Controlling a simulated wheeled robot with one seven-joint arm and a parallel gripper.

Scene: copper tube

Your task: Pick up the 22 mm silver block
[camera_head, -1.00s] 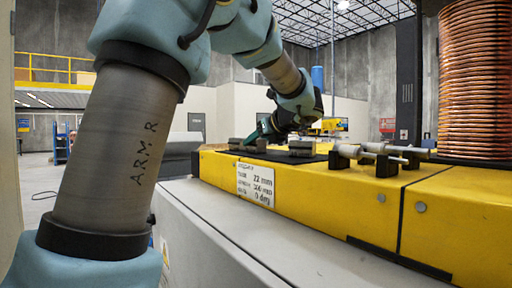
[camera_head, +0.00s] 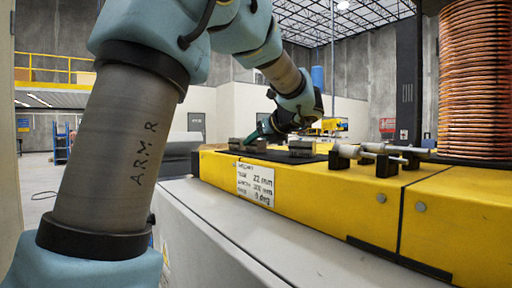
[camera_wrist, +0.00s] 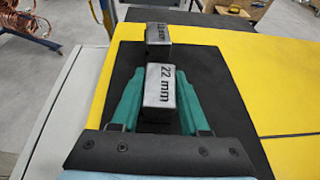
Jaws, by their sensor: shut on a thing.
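The silver block (camera_wrist: 160,88) marked "22 mm" is between the green fingers of my gripper (camera_wrist: 157,90) in the wrist view. The fingers are shut on its two sides. The block is over the black mat (camera_wrist: 205,75); I cannot tell whether it is lifted clear. A second silver block (camera_wrist: 158,36), its label partly readable, sits just beyond it. In the head view my gripper (camera_head: 262,132) is low at the far part of the yellow bench (camera_head: 310,185), and the held block is hard to make out there.
In the head view another grey block (camera_head: 301,148) lies to the right of my gripper. Silver cylindrical tools on black holders (camera_head: 342,157) stand further right, before a large copper coil (camera_head: 487,80). A white label (camera_head: 255,185) is on the bench front.

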